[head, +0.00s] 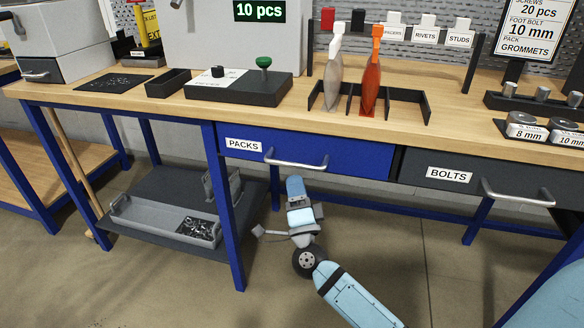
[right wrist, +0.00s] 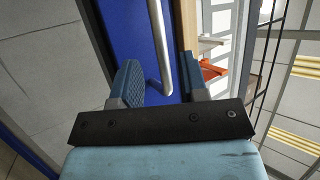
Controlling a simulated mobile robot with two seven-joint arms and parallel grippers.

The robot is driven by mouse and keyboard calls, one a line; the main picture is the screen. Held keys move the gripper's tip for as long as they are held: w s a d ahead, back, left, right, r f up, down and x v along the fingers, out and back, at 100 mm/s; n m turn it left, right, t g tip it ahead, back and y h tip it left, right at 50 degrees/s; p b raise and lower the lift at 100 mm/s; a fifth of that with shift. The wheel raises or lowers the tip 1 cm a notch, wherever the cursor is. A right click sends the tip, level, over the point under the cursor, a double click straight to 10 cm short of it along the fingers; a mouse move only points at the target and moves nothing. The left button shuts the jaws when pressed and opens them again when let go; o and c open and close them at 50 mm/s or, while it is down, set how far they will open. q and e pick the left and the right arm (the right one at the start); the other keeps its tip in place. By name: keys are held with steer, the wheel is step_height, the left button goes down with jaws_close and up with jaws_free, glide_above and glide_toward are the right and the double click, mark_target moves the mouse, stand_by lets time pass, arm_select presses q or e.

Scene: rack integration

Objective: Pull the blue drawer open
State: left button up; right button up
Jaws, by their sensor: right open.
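The blue drawer (head: 350,155), labelled PACKS, is set under the bench top and looks closed, its front about flush with the bench. Its grey bar handle (head: 297,163) runs across the front. My right gripper (head: 295,184) is just below the handle, pointing up toward it. In the right wrist view the two fingers (right wrist: 160,78) are apart, with the handle (right wrist: 160,45) showing in the gap between them against the blue front (right wrist: 110,35). I cannot tell whether they touch it. My left gripper is not in view.
A grey BOLTS drawer (head: 420,172) with its own handle (head: 518,195) is to the right. A lower shelf (head: 150,232) with a grey tray (head: 150,219) is at the left. The wooden bench top (head: 330,128) holds pouches in a black rack. Floor below the drawer is open.

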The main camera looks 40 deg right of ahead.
mark_target(292, 165)
steer(key=x, duration=0.6)
steer(key=shift+b, duration=0.3)
steer(key=shift+c, duration=0.5)
jaws_close()
